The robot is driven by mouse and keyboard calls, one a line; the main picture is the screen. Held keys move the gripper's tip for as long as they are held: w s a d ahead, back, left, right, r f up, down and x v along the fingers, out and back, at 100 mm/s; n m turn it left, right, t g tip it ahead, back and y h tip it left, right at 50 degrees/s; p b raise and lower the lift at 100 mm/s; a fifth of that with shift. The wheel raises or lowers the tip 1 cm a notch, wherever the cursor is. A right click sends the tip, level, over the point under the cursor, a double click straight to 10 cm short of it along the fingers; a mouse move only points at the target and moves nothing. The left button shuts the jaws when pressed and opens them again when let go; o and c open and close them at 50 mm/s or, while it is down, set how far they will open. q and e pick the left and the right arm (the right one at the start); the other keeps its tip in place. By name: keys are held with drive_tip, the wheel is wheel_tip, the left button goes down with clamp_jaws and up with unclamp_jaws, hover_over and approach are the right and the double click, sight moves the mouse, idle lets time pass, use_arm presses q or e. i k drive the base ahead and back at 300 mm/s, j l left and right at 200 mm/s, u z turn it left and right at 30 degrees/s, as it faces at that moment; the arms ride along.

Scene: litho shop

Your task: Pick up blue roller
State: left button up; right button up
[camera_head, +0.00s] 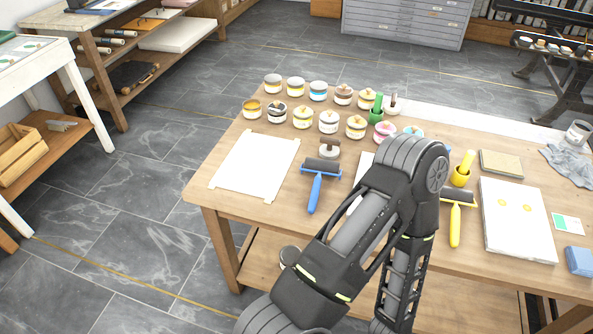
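The blue roller (317,188) lies on the wooden table, right of a blank white sheet. Its dark cylinder points to the back and its blue handle points toward the table's front edge. Nothing touches its handle. One of my arms rises from the bottom of the view, bends above the table right of the roller, and runs back down out of view. Neither of my grippers shows, so I cannot see whether they are open or shut.
Several ink jars (328,121) stand behind the roller. The white sheet (256,165) lies left of it. A yellow roller (456,220) and a white block (514,222) lie to the right. The table's front edge (245,212) is near the blue handle. My arm hides part of the table.

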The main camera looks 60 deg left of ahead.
sight(316, 185)
drive_tip(key=u, duration=1.9)
